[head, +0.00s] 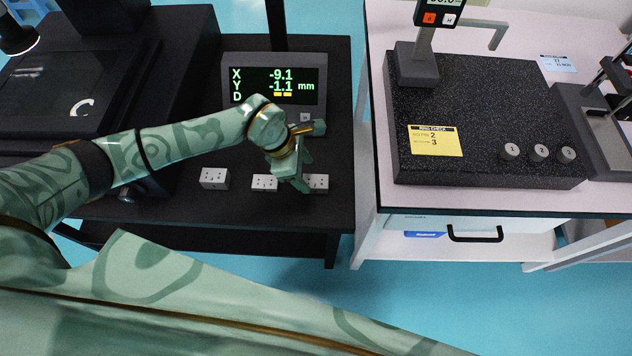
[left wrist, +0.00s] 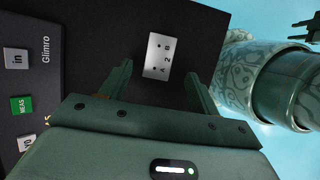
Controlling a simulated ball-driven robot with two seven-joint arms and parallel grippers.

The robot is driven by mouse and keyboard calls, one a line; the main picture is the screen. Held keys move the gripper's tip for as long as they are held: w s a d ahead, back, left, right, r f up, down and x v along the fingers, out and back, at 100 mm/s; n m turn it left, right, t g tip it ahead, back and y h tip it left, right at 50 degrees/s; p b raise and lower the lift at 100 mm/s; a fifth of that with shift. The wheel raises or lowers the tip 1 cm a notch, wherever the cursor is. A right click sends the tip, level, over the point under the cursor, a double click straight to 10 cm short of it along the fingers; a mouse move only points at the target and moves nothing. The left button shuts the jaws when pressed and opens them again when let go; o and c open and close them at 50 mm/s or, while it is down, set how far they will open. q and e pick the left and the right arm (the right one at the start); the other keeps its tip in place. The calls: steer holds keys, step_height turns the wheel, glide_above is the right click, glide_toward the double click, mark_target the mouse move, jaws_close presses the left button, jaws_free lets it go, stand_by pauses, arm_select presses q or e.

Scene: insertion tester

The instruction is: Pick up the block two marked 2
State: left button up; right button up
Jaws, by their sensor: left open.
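The block marked 2 shows in the left wrist view (left wrist: 158,56) as a small white block with "A 2 B" on its top, lying flat on the black table. In the head view it looks to be the right one (head: 320,182) of three white blocks, partly hidden by my gripper; the marks there are too small to read. My left gripper (head: 303,171) is open and empty above the block. In the wrist view the block lies ahead, between its two fingers (left wrist: 160,85), not held. A dark pronged part at the wrist view's top right edge may be my right gripper (left wrist: 306,28), cut off.
Two more white blocks, the left one (head: 214,178) and the middle one (head: 263,183), stand in the row. A readout box (head: 318,88) stands close behind. To the right, past a gap, a pale bench (head: 470,198) holds a black granite plate (head: 490,110) with small numbered cylinders.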

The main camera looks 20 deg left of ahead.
mark_target(314, 181)
arm_select(q)
steer(key=b+x, duration=0.2)
steer(key=x, duration=0.3)
steer(key=shift+w+d+f, duration=0.1)
steer(key=shift+w, duration=0.05)
steer(key=shift+c, duration=1)
steer(key=c, duration=1)
steer(key=shift+r, duration=0.2)
